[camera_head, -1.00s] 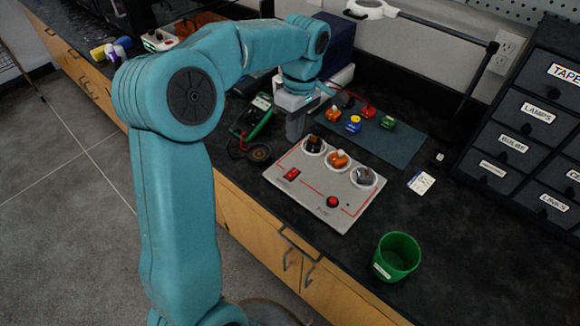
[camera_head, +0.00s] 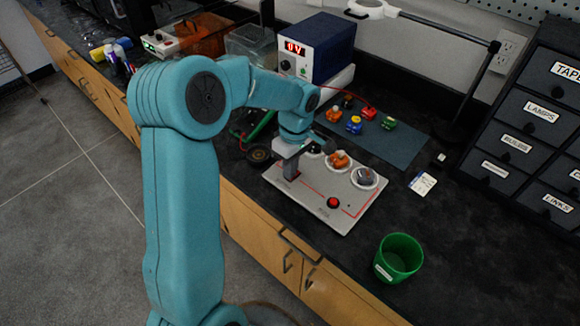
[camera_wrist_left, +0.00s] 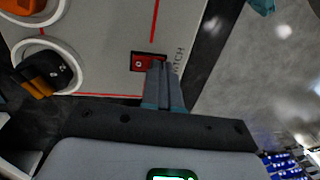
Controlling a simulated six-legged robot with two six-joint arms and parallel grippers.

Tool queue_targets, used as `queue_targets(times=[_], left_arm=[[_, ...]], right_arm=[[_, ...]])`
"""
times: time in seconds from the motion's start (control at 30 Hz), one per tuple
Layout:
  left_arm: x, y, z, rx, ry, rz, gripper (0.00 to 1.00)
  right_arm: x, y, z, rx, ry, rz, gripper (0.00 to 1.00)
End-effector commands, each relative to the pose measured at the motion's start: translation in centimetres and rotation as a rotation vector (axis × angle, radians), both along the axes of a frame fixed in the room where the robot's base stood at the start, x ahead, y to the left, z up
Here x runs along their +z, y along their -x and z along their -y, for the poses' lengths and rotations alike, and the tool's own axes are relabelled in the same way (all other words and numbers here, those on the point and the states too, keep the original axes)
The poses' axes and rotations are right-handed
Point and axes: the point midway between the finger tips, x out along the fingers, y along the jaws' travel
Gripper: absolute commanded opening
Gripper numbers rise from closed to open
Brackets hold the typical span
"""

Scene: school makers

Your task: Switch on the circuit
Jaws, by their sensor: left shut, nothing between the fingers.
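The pale circuit board (camera_head: 306,196) lies on the dark bench, with red lines and a round red button (camera_head: 333,202). Three round sockets along its back hold a dark part, an orange part (camera_head: 338,160) and a grey part (camera_head: 364,177). My left gripper (camera_head: 291,173) is shut and empty, pointing down at the board's left end, and hides the red switch in the head view. In the left wrist view the red switch (camera_wrist_left: 141,62) sits right at my shut fingertips (camera_wrist_left: 159,68), which partly cover it. I cannot tell whether they touch. My right gripper is not in view.
A blue power supply (camera_head: 318,47) behind shows 0 V in red. A blue-grey mat (camera_head: 400,147) holds several coloured parts. A green cup (camera_head: 398,257) stands at the front right, and labelled drawers (camera_head: 525,120) at the right.

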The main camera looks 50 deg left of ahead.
Motion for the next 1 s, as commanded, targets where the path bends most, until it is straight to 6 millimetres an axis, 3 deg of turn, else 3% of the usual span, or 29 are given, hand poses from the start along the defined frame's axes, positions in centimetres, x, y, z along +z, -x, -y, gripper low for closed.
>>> queue_targets(times=[0.17, 1.0], left_arm=[[-1.0, 0.1, 0.0, 0.0, 0.0, 0.001, 0.0], [-0.1, -1.5, -0.2, 0.0, 0.0, 0.001, 0.0]], right_arm=[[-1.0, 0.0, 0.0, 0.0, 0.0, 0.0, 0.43], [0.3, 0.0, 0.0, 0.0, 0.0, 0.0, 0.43]])
